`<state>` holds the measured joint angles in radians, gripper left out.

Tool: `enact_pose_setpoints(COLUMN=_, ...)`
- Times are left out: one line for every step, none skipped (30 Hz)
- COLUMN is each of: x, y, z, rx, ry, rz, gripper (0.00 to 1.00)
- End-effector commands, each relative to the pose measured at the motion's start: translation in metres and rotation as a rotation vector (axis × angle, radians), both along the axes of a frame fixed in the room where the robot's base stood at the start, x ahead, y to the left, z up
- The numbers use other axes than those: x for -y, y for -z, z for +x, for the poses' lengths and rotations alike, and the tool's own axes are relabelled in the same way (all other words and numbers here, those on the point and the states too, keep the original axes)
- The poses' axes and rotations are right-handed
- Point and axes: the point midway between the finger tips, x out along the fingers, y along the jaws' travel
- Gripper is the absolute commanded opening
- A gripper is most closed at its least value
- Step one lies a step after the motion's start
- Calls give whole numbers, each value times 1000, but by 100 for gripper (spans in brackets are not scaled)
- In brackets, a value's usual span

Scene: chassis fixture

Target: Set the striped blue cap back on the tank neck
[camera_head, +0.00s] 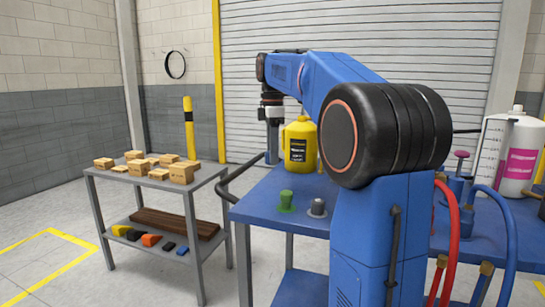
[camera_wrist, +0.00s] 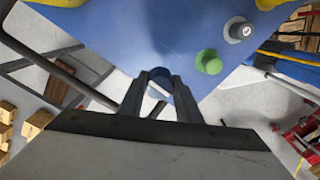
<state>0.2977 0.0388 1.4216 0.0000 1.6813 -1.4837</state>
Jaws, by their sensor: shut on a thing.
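My gripper (camera_head: 272,156) points down at the left edge of the blue bench, left of the yellow jug. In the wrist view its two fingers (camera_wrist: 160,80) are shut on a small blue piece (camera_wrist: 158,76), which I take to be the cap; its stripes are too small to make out. In the head view the piece cannot be made out. I cannot tell which part is the tank neck.
The yellow jug (camera_head: 300,145) stands behind the fittings. Blue fittings (camera_head: 458,187), hoses and a white container with a magenta label (camera_head: 518,160) are at the right. A grey cart (camera_head: 108,175) with several small boxes stands left, with open floor around it.

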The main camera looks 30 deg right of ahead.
Motion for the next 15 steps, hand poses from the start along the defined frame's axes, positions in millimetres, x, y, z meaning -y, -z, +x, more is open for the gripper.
enact_pose_setpoints(x=0, y=0, z=0, rx=0, ry=0, rz=0, gripper=0)
enact_pose_setpoints(x=0, y=0, z=0, rx=0, ry=0, rz=0, gripper=0)
enact_pose_setpoints(x=0, y=0, z=0, rx=0, ry=0, rz=0, gripper=0)
enact_pose_setpoints(x=0, y=0, z=0, rx=0, ry=0, rz=0, gripper=0)
enact_pose_setpoints(x=0, y=0, z=0, rx=0, ry=0, rz=0, gripper=0)
enact_pose_setpoints(x=0, y=0, z=0, rx=0, ry=0, rz=0, gripper=0)
enact_pose_setpoints(x=0, y=0, z=0, rx=0, ry=0, rz=0, gripper=0)
enact_pose_setpoints(x=0, y=0, z=0, rx=0, ry=0, rz=0, gripper=0)
enact_pose_setpoints(x=0, y=0, z=0, rx=0, ry=0, rz=0, gripper=0)
enact_pose_setpoints(x=0, y=1, z=0, rx=0, ry=0, rz=0, gripper=0)
enact_pose_setpoints(x=0, y=2, z=0, rx=-1, ry=0, rz=0, gripper=0)
enact_pose_setpoints(x=0, y=5, z=0, rx=-2, ry=0, rz=1, gripper=0)
enact_pose_setpoints(x=0, y=9, z=0, rx=-2, ry=0, rz=1, gripper=0)
enact_pose_setpoints(x=0, y=13, z=0, rx=-2, ry=0, rz=1, gripper=0)
enact_pose_setpoints(x=0, y=20, z=0, rx=-3, ry=0, rz=1, gripper=0)
